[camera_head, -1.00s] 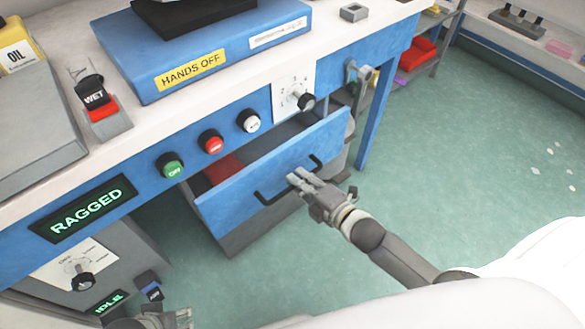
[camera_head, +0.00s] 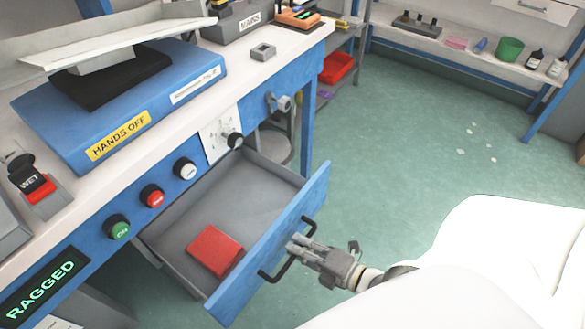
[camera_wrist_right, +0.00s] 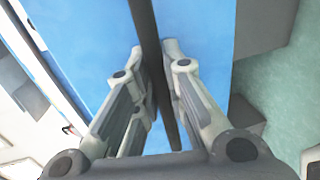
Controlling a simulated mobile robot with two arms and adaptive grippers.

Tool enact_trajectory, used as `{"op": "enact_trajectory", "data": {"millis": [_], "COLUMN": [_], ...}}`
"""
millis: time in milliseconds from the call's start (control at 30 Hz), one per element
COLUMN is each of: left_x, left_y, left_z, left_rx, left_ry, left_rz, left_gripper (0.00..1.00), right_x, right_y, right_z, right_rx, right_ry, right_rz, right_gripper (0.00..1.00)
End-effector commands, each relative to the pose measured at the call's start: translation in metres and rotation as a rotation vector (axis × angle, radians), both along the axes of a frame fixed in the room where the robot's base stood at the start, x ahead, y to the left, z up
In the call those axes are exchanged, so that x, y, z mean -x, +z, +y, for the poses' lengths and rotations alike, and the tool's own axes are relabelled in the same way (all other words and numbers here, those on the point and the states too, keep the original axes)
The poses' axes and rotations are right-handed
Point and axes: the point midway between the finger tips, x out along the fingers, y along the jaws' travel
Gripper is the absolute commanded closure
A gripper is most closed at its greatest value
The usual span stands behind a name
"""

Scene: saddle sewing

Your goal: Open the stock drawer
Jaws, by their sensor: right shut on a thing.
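The stock drawer (camera_head: 268,248) has a blue front and a grey inside. It stands pulled well out from under the bench in the head view. A red flat item (camera_head: 213,250) lies inside near its front. My right gripper (camera_head: 292,246) is shut on the black drawer handle (camera_head: 266,276) at the drawer front. In the right wrist view the fingers (camera_wrist_right: 157,60) close on both sides of the dark handle bar (camera_wrist_right: 155,75), with the blue front (camera_wrist_right: 205,30) behind. My left gripper is not in view.
The bench front carries green (camera_head: 117,228), red (camera_head: 152,196) and white (camera_head: 185,168) buttons and a dial (camera_head: 234,141). A blue "HANDS OFF" base (camera_head: 165,105) stands on top. Green floor (camera_head: 400,150) is open to the right. A white rounded shape (camera_head: 490,240) is at lower right.

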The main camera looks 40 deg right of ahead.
Motion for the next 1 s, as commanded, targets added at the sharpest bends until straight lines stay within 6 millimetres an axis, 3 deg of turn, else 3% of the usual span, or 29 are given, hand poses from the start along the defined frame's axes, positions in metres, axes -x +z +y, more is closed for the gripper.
{"op": "enact_trajectory", "data": {"millis": [467, 500, 633, 1000], "left_x": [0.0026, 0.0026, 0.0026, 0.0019], "left_y": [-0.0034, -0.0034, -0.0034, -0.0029], "left_z": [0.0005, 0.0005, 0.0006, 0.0], "left_rx": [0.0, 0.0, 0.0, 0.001], "left_ry": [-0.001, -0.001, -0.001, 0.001], "left_rz": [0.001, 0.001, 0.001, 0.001], "left_gripper": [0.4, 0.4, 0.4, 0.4], "right_x": [0.0025, 0.0024, 0.0023, 0.0053], "right_y": [-0.0006, -0.0006, -0.0004, 0.0003], "right_z": [-0.0013, -0.0014, -0.0013, -0.002], "right_rx": [0.0, 0.0, 0.0, 0.0], "right_ry": [-0.001, -0.001, -0.001, -0.001], "right_rz": [0.001, 0.001, 0.001, 0.001], "right_gripper": [1.0, 0.84, 0.67, 0.66]}}
